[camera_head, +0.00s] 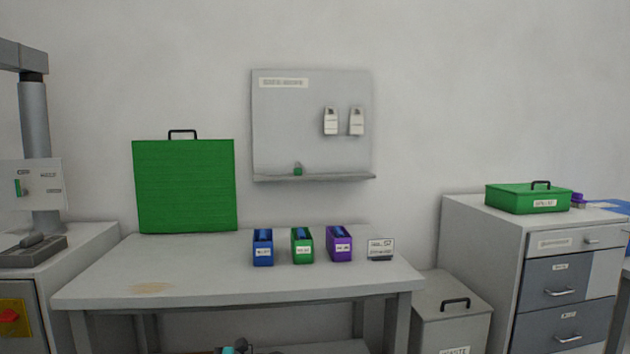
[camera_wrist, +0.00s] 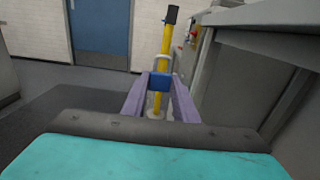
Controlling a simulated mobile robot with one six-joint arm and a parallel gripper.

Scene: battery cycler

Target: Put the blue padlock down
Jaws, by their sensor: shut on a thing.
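In the wrist view my gripper (camera_wrist: 160,88) is shut on the blue padlock (camera_wrist: 160,81). The padlock's body sits between the two pale purple fingers, and its grey shackle shows above it. Beyond it in that view are a yellow post with a black top, open floor and a bench side at the right, so it looks held clear of any surface. In the head view only a small teal and black piece of my arm shows at the bottom edge, below the bench front. The padlock does not show there.
The grey bench (camera_head: 200,283) carries a green panel (camera_head: 185,188), blue, green and purple bins (camera_head: 302,246) and a small sign (camera_head: 380,249). Its front left top is clear. A wall board (camera_head: 312,130) holds two white tags and a small green padlock (camera_head: 297,170). A green box (camera_head: 527,198) tops the right cabinet.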

